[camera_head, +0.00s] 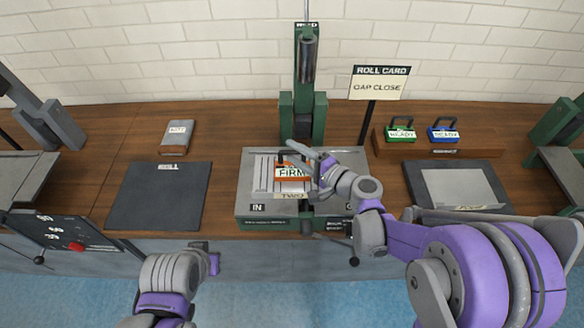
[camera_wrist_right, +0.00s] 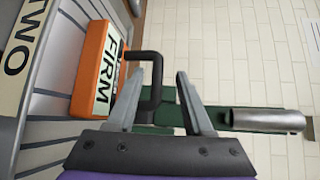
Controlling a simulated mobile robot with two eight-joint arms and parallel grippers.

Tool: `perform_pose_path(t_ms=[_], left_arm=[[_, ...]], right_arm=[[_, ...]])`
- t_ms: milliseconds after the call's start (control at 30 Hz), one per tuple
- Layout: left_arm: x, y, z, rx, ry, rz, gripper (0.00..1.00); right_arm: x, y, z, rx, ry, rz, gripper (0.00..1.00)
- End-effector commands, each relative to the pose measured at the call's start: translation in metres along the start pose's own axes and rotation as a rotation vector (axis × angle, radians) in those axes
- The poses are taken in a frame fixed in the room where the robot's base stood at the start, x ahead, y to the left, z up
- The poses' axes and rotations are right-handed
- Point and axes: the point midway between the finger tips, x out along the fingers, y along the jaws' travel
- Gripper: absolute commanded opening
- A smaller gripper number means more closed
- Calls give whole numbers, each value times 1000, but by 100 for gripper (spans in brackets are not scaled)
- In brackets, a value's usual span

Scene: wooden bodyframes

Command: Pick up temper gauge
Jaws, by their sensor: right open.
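The orange gauge block labelled FIRM (camera_head: 292,174), with a black loop handle, sits on the slatted bed of the middle press (camera_head: 262,212), behind a TWO label. It also shows in the right wrist view (camera_wrist_right: 93,72), where its black handle (camera_wrist_right: 157,75) lies between my right gripper's fingers. My right gripper (camera_wrist_right: 162,72) is open and not closed on the handle; it reaches the block from the right in the head view (camera_head: 312,162). My left arm's end (camera_head: 205,262) is low at the front left; its fingers cannot be made out.
Green (camera_head: 400,134) and blue (camera_head: 443,134) handled blocks stand on a wooden rack at the back right. A dark mat (camera_head: 160,196) lies left. The press's upright and metal cylinder (camera_wrist_right: 265,120) are close to my right gripper.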

Motion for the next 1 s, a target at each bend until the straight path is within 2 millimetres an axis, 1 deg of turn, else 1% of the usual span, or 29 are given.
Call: perform_pose_path(t_ms=[100,200,267,367,567,600,667,700,833,867,1000], left_arm=[[-4,0,-4,0,3,0,0],[-6,0,-6,0,5,0,0],[-6,0,-7,0,6,0,0],[-6,0,-7,0,6,0,0],[-6,0,-6,0,6,0,0],[-6,0,-6,0,6,0,0],[-6,0,-6,0,6,0,0],[-6,0,-6,0,6,0,0],[-6,0,-6,0,6,0,0],[-6,0,-6,0,6,0,0],[-6,0,-6,0,6,0,0]], right_arm=[[20,2,0,-1,-3,-1,51],[34,2,0,-1,-2,-1,51],[40,2,0,0,-2,-1,51],[44,3,0,0,-1,0,51],[44,4,0,0,0,0,51],[44,4,0,0,0,0,44],[44,4,0,0,0,0,33],[44,4,0,0,0,0,26],[44,4,0,0,0,0,3],[44,4,0,0,0,0,0],[44,4,0,0,0,0,0]])
